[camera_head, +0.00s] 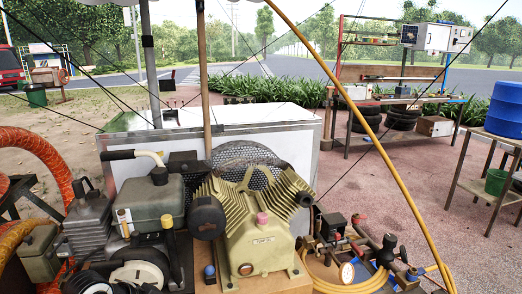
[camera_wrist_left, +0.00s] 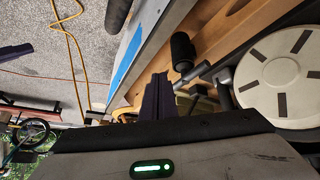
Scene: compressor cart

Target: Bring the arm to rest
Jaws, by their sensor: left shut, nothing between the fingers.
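My left gripper (camera_wrist_left: 172,88) shows in the left wrist view, with its dark fingers close together and nothing between them. Its housing, with a lit green indicator, fills the bottom of that view. Beyond the fingers lie a wooden board, a black cylindrical part (camera_wrist_left: 182,52) and a pale round disc with dark slots (camera_wrist_left: 283,82) to the right. From this view I cannot tell whether the fingers touch anything. Neither gripper shows in the head view. The compressor (camera_head: 258,225), with its finned cylinders, stands in the middle of the head view.
A grey-green engine (camera_head: 155,205) stands left of the compressor. An orange corrugated hose (camera_head: 42,150) is at far left. Gauges and a coiled yellow hose (camera_head: 340,283) lie right. A shelf rack (camera_head: 400,75) and blue drum (camera_head: 505,108) stand beyond open paving.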

